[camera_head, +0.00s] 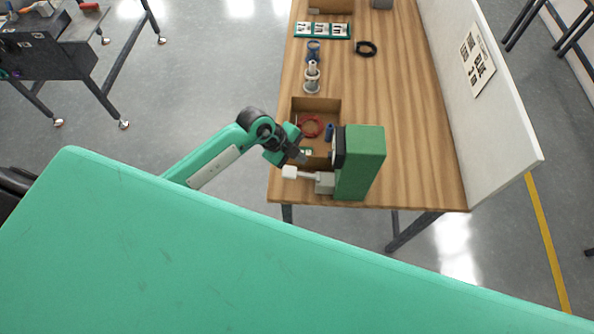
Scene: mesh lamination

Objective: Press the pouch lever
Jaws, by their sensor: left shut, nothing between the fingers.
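The green press machine (364,162) stands near the front edge of the wooden table. Its pale lever (291,172) sticks out to the left from the machine's lower front. My left arm comes in from the left, and my left gripper (301,157) is shut and empty. In the picture it sits just above the lever's end, in front of the machine's left side. I cannot tell whether the fingers touch the lever. I cannot make out a pouch for certain. My right gripper is not in view.
An open brown box (329,104) with a red ring (311,126) stands behind the gripper. Farther back are spools (312,77), a black ring (366,48) and a green-edged tray (322,30). A white panel (478,88) borders the right side.

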